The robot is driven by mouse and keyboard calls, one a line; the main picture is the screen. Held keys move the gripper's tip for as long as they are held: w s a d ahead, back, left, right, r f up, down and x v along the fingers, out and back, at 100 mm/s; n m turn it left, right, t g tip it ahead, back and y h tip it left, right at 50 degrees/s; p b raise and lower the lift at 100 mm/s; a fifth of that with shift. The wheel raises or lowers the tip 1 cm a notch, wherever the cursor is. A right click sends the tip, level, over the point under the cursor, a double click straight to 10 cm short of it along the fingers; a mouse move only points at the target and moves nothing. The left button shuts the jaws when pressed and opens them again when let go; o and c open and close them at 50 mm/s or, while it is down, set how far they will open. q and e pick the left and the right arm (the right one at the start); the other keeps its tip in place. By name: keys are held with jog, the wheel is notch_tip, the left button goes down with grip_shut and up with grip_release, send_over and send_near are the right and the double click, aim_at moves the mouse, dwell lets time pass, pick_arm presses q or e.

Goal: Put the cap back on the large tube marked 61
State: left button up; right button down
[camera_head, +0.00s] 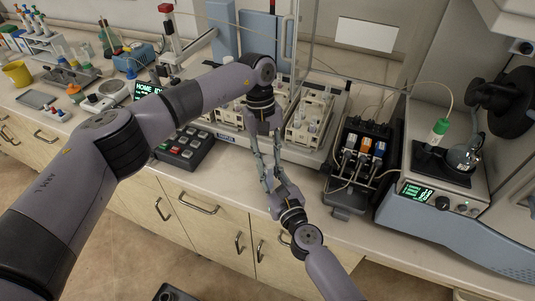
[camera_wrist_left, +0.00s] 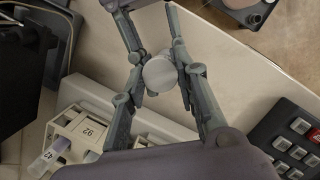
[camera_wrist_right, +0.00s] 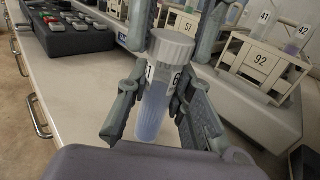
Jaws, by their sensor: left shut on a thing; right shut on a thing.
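A large clear tube (camera_wrist_right: 152,108) with bluish liquid stands roughly upright in my right gripper (camera_wrist_right: 155,95), which is shut on its body. Its label is partly turned away; a 6 and a 1 show. A white ribbed cap (camera_wrist_right: 172,46) is lined up at the tube's top and meets it in the right wrist view; how firmly it sits cannot be told. My left gripper (camera_wrist_left: 162,80) is shut on the cap (camera_wrist_left: 158,74) from above. In the head view, my left gripper (camera_head: 262,158) and right gripper (camera_head: 268,178) meet above the bench's front edge; the tube is barely distinguishable there.
White racks with numbered tubes stand behind, including a rack marked 92 (camera_wrist_right: 262,62). A dark keypad (camera_head: 185,147) lies left of the grippers. A pump unit with coloured clips (camera_head: 358,150) stands to the right. The bench front strip (camera_wrist_right: 75,100) is clear.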

pick_arm(q)
jog(key=m, duration=0.3)
jog(key=shift+d+m+y, duration=0.1)
jog(key=shift+m+y, duration=0.3)
jog(key=m+y, duration=0.1)
jog(key=m, duration=0.3)
jog(key=o, duration=0.7)
jog(key=shift+r, duration=0.1)
jog(key=shift+s+v, duration=0.25)
jog(key=shift+v, duration=0.8)
jog(key=shift+s+v, duration=0.25)
jog(key=shift+v, duration=0.85)
jog(key=shift+r, duration=0.1)
